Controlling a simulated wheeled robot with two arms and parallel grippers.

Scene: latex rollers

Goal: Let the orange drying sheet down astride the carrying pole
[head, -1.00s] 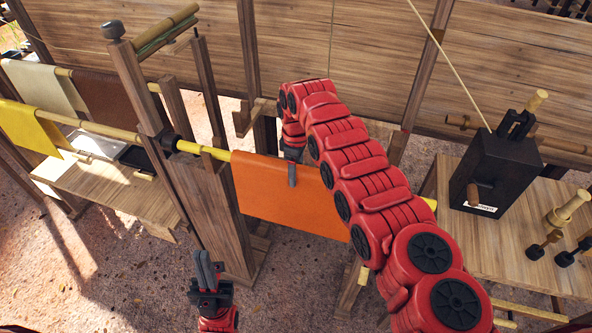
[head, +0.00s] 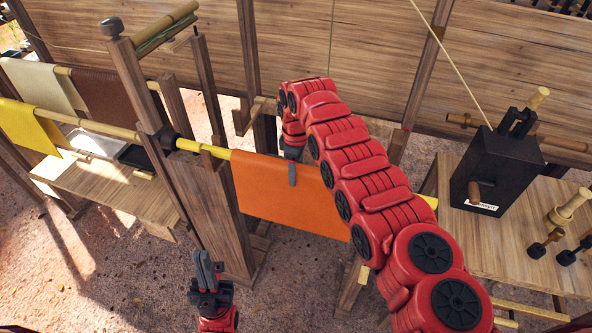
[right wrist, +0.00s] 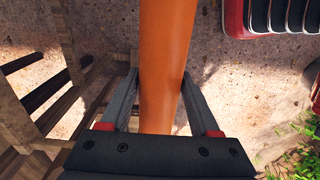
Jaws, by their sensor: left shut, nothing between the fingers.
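The orange sheet (head: 270,196) hangs in the middle of the head view. Its top edge lies along the line of the yellow carrying pole (head: 191,145), whose ends show at both sides of it. My right gripper (head: 292,173) is at the sheet's top edge, one finger down its near face. In the right wrist view, the fingers flank the rounded orange fold (right wrist: 165,60) closely on both sides and look shut on it. The pole under the fold is hidden. My left gripper (head: 206,268) is shut and empty, low in front of a wooden post.
A wooden post (head: 215,185) stands left of the sheet. Yellow, cream and brown sheets hang at the left, the yellow one (head: 30,125) nearest. A bench (head: 520,265) at the right bears a black box (head: 494,175) and wooden-handled tools. My right arm hides part of the sheet.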

